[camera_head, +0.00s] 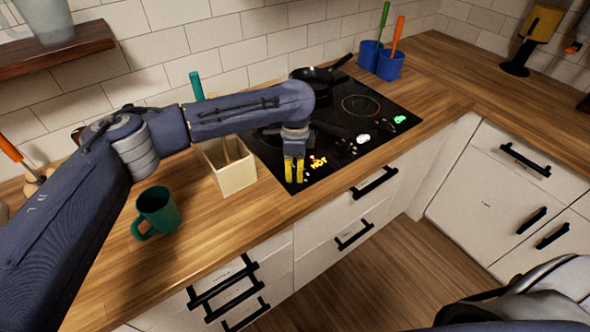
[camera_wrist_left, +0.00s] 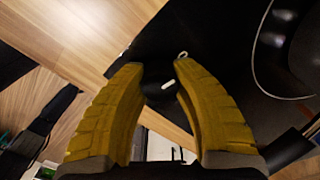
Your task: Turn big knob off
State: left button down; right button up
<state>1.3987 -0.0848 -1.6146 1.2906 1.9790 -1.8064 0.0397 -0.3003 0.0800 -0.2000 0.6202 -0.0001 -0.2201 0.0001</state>
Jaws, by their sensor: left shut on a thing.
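The black cooktop (camera_head: 268,152) is set into the wooden counter, with a red and yellow lit "HOT" mark (camera_head: 318,162) near its front left corner. My left gripper (camera_head: 293,170) points down at that corner, its yellow fingers beside the lit mark. In the left wrist view, the yellow fingers (camera_wrist_left: 155,78) are closed around a dark round knob (camera_wrist_left: 160,95) with a white line on its top. In the head view the knob is hidden by the fingers. My right gripper is not in view.
A black pan (camera_head: 318,76) stands at the back of the cooktop. A cream utensil box (camera_head: 232,174) is just left of my gripper, and a green mug (camera_head: 158,210) stands farther left. Blue utensil cups (camera_head: 390,66) are at the back right. The right counter is mostly clear.

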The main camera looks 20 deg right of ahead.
aim_at(295, 168)
pick_arm(q)
jog(key=shift+n, duration=0.5)
jog(key=c, duration=0.9)
grip_release()
notch_tip(295, 168, up, 12)
dwell(0.4)
